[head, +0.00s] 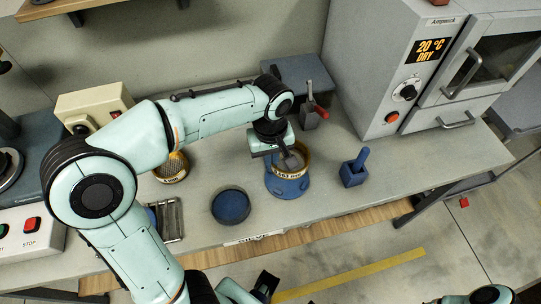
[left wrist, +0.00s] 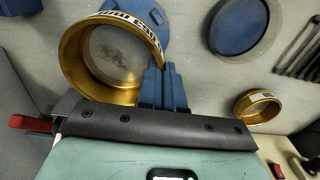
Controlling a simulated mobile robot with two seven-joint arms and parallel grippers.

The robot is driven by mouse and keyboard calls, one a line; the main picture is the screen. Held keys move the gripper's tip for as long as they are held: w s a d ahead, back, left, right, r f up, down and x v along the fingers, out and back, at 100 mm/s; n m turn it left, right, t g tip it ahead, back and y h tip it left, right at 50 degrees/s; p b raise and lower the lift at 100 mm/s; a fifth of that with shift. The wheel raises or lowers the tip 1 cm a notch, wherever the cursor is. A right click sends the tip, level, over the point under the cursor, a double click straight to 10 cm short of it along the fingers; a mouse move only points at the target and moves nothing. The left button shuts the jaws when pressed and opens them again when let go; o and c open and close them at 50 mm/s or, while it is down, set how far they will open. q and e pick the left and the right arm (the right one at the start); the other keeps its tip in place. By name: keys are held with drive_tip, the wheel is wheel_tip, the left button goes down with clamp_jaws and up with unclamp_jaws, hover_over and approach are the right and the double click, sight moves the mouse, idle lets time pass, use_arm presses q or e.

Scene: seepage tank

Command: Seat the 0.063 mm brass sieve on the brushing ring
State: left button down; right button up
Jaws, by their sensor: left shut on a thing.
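The brass sieve (head: 298,152) with a white label stands over the blue brushing ring (head: 289,187) on the bench. My left gripper (head: 291,162) is shut on the sieve's near wall. In the left wrist view its blue fingers (left wrist: 163,87) pinch the rim of the brass sieve (left wrist: 76,58), whose mesh shows inside. Part of the blue ring (left wrist: 135,12) shows beyond the sieve there. I cannot tell whether the sieve rests fully on the ring. A mint and dark part at the bottom of the head view may be my right gripper (head: 264,284); its jaws are unclear.
Another brass sieve (head: 171,168) stands left of the gripper. A round blue pan (head: 231,206) lies nearer the front edge. A blue block with a handle (head: 353,172) stands right of the ring. A grey oven (head: 390,70) stands behind right. A metal rack (head: 170,220) lies at left.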

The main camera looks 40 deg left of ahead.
use_arm(q)
wheel_tip(320, 180, down, 4)
drive_tip(key=b, duration=0.3)
drive_tip(key=shift+s+f, duration=0.1)
drive_tip(key=shift+f, duration=0.1)
drive_tip(key=shift+f+b, duration=0.4)
drive_tip(key=shift+f, duration=0.2)
idle(0.6)
drive_tip(key=shift+f+b, duration=0.55)
drive_tip(key=shift+f, duration=0.5)
drive_tip(key=c, duration=1.2)
unclamp_jaws()
